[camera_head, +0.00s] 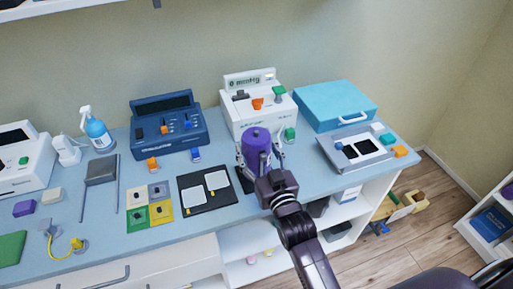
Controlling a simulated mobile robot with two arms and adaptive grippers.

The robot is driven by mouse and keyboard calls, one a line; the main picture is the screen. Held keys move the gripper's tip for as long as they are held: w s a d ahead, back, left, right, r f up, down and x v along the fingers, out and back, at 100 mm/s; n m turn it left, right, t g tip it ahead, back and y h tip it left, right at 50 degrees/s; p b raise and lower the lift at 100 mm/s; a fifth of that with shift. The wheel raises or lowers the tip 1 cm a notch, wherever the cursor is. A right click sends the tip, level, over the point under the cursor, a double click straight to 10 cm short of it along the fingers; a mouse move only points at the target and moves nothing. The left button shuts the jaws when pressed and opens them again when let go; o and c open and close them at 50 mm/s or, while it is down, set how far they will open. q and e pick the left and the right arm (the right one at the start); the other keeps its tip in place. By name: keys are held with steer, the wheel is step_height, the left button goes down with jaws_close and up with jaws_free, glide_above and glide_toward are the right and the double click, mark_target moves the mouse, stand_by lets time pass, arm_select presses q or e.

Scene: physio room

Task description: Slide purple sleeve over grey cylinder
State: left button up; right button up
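The purple sleeve (257,144) stands upright near the middle of the bench, in front of the white device. My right gripper (261,159) reaches it from the front, with light grey fingers on both sides of the sleeve. It looks shut on the sleeve, though the contact is partly hidden by the gripper body. I cannot make out the grey cylinder; the sleeve's lower end is hidden behind my gripper, so I cannot tell whether the sleeve is around it. My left gripper is not in view.
Close behind the sleeve is the white device (245,115) with coloured knobs. A black board (194,205) with two white pads lies to the left. A grey tray (335,155) and a blue case (325,100) are to the right. The bench's front edge is near my arm.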

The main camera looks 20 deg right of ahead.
steer(key=shift+f, duration=0.35)
stand_by(1.6)
stand_by(0.4)
steer(key=o, duration=1.3)
steer(key=shift+o, duration=0.8)
steer(key=shift+f, duration=0.1)
steer(key=s, duration=1.2)
steer(key=shift+d, duration=0.2)
